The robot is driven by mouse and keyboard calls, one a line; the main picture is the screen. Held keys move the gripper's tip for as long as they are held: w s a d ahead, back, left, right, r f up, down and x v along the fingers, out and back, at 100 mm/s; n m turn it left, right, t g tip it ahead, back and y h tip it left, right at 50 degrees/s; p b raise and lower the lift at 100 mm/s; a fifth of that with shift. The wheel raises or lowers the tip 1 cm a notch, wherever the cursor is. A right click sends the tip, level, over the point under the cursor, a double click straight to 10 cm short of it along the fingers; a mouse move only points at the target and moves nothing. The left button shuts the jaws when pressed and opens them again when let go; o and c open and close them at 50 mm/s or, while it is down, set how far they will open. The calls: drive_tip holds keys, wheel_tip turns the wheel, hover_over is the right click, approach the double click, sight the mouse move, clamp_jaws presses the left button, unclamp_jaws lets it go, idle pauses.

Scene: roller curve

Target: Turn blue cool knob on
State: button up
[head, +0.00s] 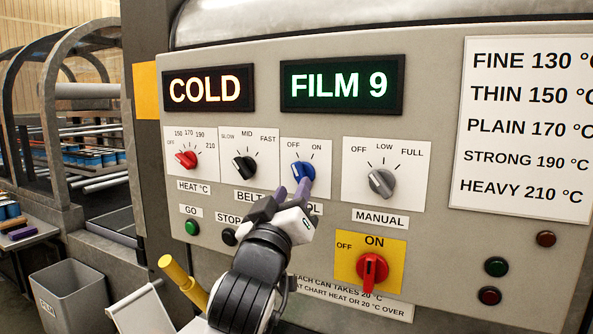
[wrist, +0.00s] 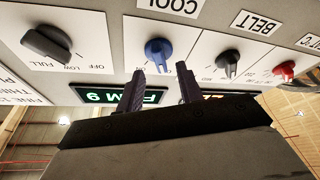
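The blue cool knob (head: 303,172) sits on a white plate marked OFF and ON, under the green FILM 9 display. Its ridge seems to lean up and left, toward OFF. It also shows in the wrist view (wrist: 158,50). My gripper (head: 291,191) is just below and in front of the knob in the head view, partly covering the COOL label. In the wrist view its two dark fingers (wrist: 160,76) are apart, with nothing between them. The knob shows beyond the gap. I cannot tell whether a fingertip touches it.
The black belt knob (head: 244,168) and red heat knob (head: 187,159) are to the left. The grey manual knob (head: 382,182) is close on the right. A red ON switch (head: 372,271) is below right. A yellow handle (head: 182,281) sticks out at lower left.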

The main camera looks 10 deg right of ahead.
sight(298, 178)
drive_tip(key=shift+p+x, duration=0.5)
drive_tip(key=shift+x, duration=1.5)
clamp_jaws()
